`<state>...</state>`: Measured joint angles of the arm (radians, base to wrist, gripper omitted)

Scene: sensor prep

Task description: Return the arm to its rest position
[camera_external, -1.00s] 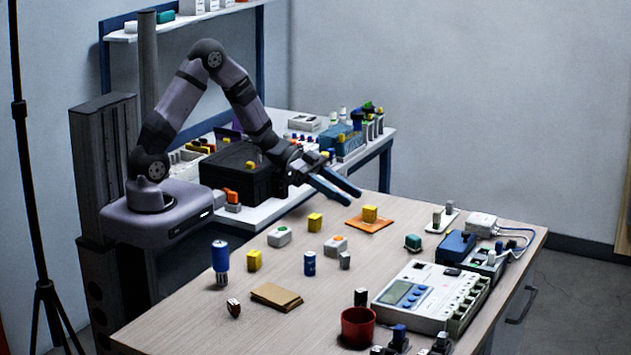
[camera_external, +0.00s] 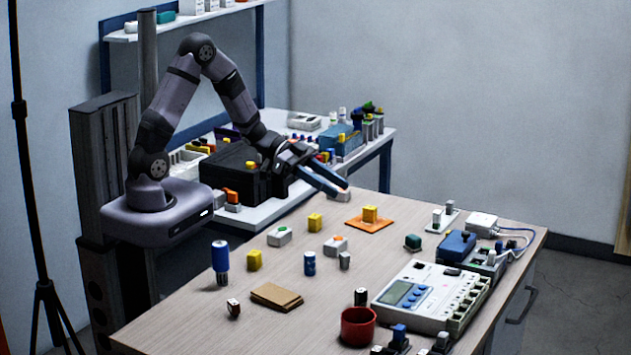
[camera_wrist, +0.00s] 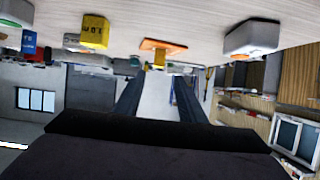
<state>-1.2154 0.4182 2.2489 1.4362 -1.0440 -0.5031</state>
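My gripper (camera_external: 335,182) hangs in the air over the far edge of the wooden table, with its fingers pointing right and slightly down. In the wrist view the two dark fingers (camera_wrist: 157,84) stand apart with nothing between them, so it is open and empty. My arm is bent, with its elbow high above my base. The wrist view looks inverted, with the tabletop along its upper edge.
The wooden table (camera_external: 200,310) holds a yellow block on an orange mat (camera_external: 354,224), a red cup (camera_external: 357,328), a meter box (camera_external: 405,297) and several small blocks. A black box (camera_external: 230,172) stands on the back bench near my forearm. Space above the table is free.

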